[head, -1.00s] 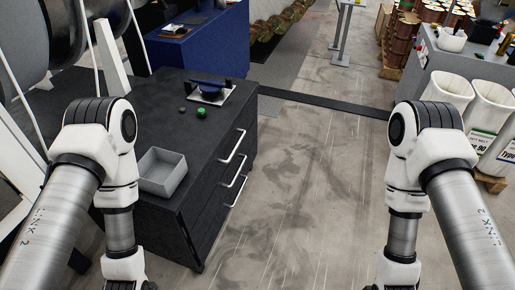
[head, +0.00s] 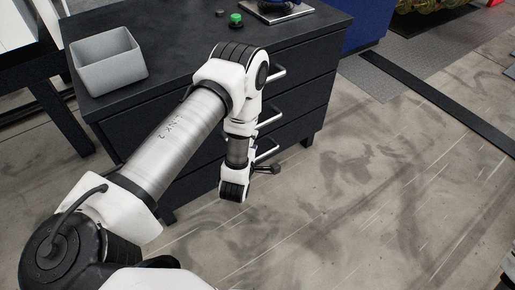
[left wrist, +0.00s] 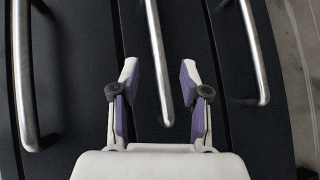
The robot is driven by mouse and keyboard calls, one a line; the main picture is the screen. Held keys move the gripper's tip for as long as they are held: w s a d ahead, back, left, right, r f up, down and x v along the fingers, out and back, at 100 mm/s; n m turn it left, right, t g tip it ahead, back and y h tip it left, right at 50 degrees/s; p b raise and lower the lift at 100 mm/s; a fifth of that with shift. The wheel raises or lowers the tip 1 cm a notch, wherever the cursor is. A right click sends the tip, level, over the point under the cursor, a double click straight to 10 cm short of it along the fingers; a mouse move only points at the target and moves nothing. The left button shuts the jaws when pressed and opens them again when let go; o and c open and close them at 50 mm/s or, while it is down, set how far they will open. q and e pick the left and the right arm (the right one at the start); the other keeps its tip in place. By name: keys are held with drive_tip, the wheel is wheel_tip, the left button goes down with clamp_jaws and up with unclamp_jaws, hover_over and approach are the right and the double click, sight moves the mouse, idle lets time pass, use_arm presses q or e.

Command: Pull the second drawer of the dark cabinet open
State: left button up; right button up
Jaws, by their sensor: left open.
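The dark cabinet (head: 175,50) stands at the upper left of the head view, with three drawers, each with a metal bar handle. All the drawers look shut. The second drawer (head: 308,97) is the middle one; its handle (head: 270,122) is partly covered by my left arm. My left gripper (head: 268,168) is mostly hidden behind the wrist, low at the cabinet's front. In the left wrist view my left gripper (left wrist: 157,75) is open, its fingers on either side of the middle handle (left wrist: 156,45). I cannot tell whether it touches the handle. My right gripper is out of view.
A grey open box (head: 108,62) and a green knob (head: 236,19) are on the cabinet top. The other handles show left (left wrist: 22,80) and right (left wrist: 254,50) in the left wrist view. The floor (head: 380,180) before the cabinet is clear.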

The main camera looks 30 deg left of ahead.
use_arm(q)
drive_tip(key=shift+n+t+y, duration=0.4)
drive_tip(key=shift+n+t, duration=0.2)
drive_tip(key=shift+n, duration=0.3)
drive_tip(key=b+x, duration=0.1)
drive_tip(key=x, duration=0.2)
drive_tip(key=b+x, duration=0.1)
drive_tip(key=x, duration=0.2)
drive_tip(key=b+x, duration=0.1)
drive_tip(key=x, duration=0.2)
drive_tip(key=shift+a+f, duration=0.15)
drive_tip(key=shift+f, duration=0.25)
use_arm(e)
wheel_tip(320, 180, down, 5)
use_arm(q)
drive_tip(key=shift+c, duration=0.3)
clamp_jaws()
